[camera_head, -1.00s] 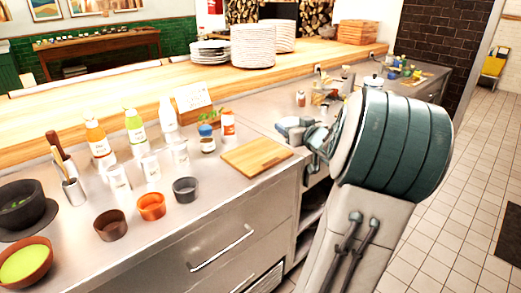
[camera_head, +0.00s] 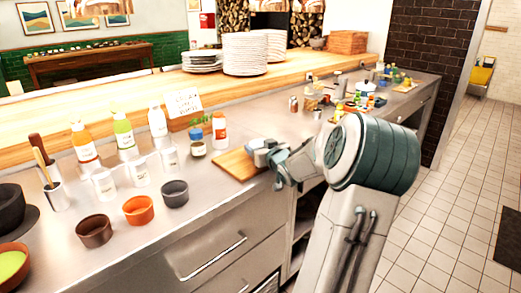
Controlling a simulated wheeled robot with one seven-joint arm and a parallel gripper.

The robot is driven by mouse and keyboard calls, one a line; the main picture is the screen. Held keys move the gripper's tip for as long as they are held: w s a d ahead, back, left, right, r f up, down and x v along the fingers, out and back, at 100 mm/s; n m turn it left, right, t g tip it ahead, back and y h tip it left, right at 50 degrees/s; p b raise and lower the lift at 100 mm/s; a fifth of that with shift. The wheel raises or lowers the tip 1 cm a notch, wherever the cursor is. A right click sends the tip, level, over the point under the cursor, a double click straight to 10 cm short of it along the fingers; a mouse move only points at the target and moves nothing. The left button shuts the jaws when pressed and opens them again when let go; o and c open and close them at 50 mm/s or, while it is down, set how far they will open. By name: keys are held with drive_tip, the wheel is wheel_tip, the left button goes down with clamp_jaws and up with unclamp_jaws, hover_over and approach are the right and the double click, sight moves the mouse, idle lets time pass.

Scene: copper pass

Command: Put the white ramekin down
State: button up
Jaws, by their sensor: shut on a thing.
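My gripper (camera_head: 262,154) is at the right end of the wooden board (camera_head: 234,164), over or just above the steel counter (camera_head: 210,195). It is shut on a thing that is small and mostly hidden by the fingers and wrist. I take it for the white ramekin, but its shape does not show clearly. Whether it touches the board I cannot tell. A brown ramekin (camera_head: 94,231), an orange ramekin (camera_head: 138,210) and a dark grey ramekin (camera_head: 175,194) stand in a row at the counter's front left.
Several pale cups (camera_head: 137,174) stand behind the ramekins, with bottles (camera_head: 124,138) behind them. Small jars (camera_head: 198,148) stand just left of and behind the board. The board's left part is bare. Stacked plates (camera_head: 246,55) are on the wooden ledge.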

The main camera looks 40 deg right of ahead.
drive_tip(key=shift+f, duration=0.1)
drive_tip(key=o, duration=1)
drive_tip(key=shift+o, duration=0.2)
drive_tip(key=shift+r, duration=0.2)
drive_tip(key=p+v, duration=0.2)
drive_tip(key=v, duration=1)
